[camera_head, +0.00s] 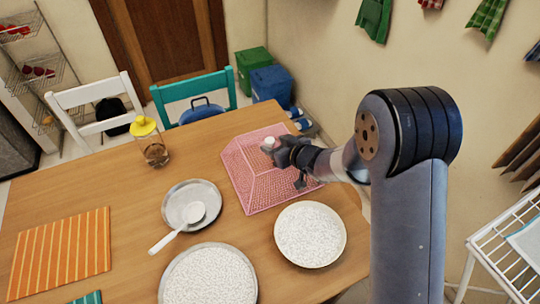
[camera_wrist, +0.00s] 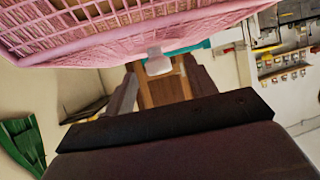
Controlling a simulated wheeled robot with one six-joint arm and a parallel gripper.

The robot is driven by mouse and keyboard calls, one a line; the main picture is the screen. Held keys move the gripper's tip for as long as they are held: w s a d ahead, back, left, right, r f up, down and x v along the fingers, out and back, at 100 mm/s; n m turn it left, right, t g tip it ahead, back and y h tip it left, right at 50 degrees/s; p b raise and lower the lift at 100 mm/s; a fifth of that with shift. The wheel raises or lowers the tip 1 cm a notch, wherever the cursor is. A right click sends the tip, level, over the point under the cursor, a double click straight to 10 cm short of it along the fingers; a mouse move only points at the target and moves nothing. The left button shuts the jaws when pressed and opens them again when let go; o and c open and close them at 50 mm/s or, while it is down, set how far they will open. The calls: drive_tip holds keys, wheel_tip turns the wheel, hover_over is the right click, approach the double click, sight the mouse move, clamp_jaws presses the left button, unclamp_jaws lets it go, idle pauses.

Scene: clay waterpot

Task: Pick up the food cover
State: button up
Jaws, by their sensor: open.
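The food cover (camera_head: 245,170) is a pink mesh dome with sloping sides and a small white knob (camera_head: 269,142) on top. It stands on the wooden table near its far right edge. My gripper (camera_head: 282,156) is open at the top of the cover, close to the knob. In the wrist view the pink mesh (camera_wrist: 110,35) fills the top, and the knob (camera_wrist: 157,62) shows between my two open fingers (camera_wrist: 160,82). I cannot tell whether the fingers touch the knob. My gripper and arm hide part of the cover's right side.
A bowl of white grains (camera_head: 310,235) stands just in front of the cover. A metal plate with a white ladle (camera_head: 175,240) and a larger plate of grains (camera_head: 208,280) are to the left. A yellow-topped glass jar (camera_head: 154,152) stands farther back. Chairs line the far edge.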

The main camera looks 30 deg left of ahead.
sight(272, 142)
drive_tip(key=shift+p+x, duration=0.3)
drive_tip(key=shift+x, duration=1.55)
drive_tip(key=shift+w+r, duration=0.1)
clamp_jaws()
